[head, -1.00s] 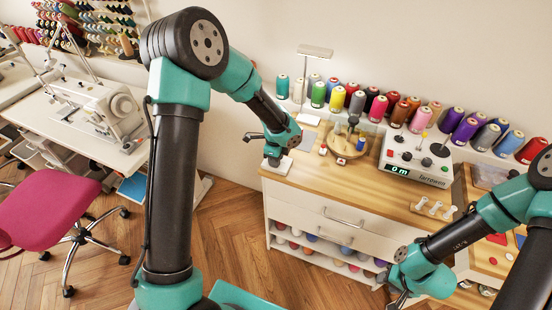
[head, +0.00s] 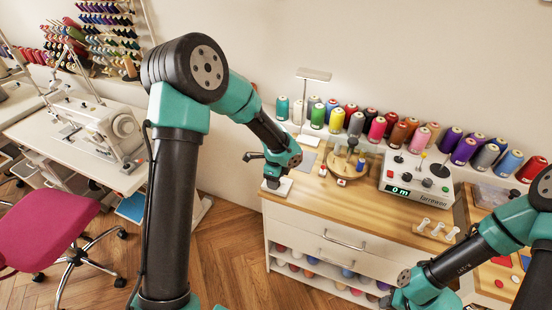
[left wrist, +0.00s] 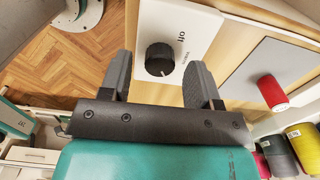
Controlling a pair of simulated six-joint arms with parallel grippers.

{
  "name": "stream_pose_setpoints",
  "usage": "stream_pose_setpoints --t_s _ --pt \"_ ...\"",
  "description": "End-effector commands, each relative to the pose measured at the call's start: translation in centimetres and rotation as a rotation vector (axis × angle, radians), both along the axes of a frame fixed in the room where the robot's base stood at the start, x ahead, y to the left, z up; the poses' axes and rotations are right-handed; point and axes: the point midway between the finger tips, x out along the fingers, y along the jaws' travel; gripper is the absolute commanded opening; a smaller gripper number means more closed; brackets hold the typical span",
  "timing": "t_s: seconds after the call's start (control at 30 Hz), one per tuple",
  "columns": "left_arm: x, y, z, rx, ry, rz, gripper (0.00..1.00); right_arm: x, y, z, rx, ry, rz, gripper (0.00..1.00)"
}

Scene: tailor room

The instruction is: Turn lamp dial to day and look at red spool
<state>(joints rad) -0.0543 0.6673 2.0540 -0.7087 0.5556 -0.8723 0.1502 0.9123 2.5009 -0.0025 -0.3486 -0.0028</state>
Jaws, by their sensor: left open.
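The lamp dial, a black round knob (left wrist: 159,59), sits on a white plate (left wrist: 213,26) in the left wrist view. Lettering including "off" stands on its right. My left gripper (head: 273,168) is open, with its two fingers on either side of the knob in the left wrist view; I cannot tell whether they touch it. A red spool (left wrist: 272,93) with a white end is at the right, by a grey mat (left wrist: 257,72). A white lamp (head: 314,75) rises behind the gripper. My right gripper is mostly cut off at the bottom edge of the head view.
A row of coloured spools lines the wall behind the wooden cabinet top (head: 385,217). A grey control box (head: 416,180) reading "0 m" and a round wooden stand (head: 347,166) are to the right. A pink chair (head: 45,215) and a sewing machine (head: 105,125) are at left.

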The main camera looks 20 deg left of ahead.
Motion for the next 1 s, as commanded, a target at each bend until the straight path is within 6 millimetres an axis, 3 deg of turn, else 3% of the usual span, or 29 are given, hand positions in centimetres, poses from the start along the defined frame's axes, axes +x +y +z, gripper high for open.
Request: stream_pose_setpoints --t_s 0.7,1.0 --pt "0.1 0.0 12.9 -0.002 -0.005 0.000 0.57 0.0 0.0 0.0 0.000 0.000 0.000 0.43" --pt "0.0 0.0 16.4 -0.001 -0.001 -0.001 0.57 0.0 0.0 0.0 0.000 0.000 0.000 0.43"
